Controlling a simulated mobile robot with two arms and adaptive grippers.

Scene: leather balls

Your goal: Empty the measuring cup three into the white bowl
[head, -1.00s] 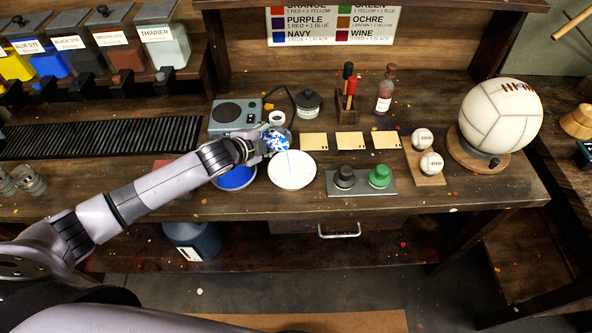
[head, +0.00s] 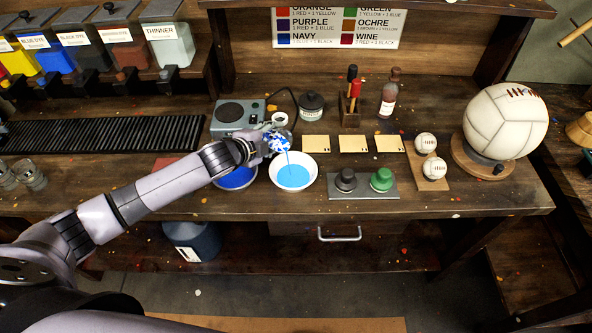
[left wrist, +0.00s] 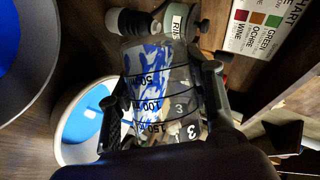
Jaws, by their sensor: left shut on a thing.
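My left gripper (head: 268,146) is shut on measuring cup three (left wrist: 165,95), a clear cup with black graduations and a "3" on its side. The cup is tilted above the white bowl (head: 313,172), and its inside is streaked with blue. A thin blue stream (head: 289,164) runs from the cup into the bowl, where light blue liquid (head: 293,177) lies in the bottom. The bowl also shows in the left wrist view (left wrist: 67,142), beside the cup. My right gripper is not in view.
A bowl of darker blue (head: 237,180) stands left of the white bowl, partly under my arm. A panel with black and green knobs (head: 362,193) is to the right. Three tan cards (head: 353,144) and a grey scale-like box (head: 238,117) lie behind.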

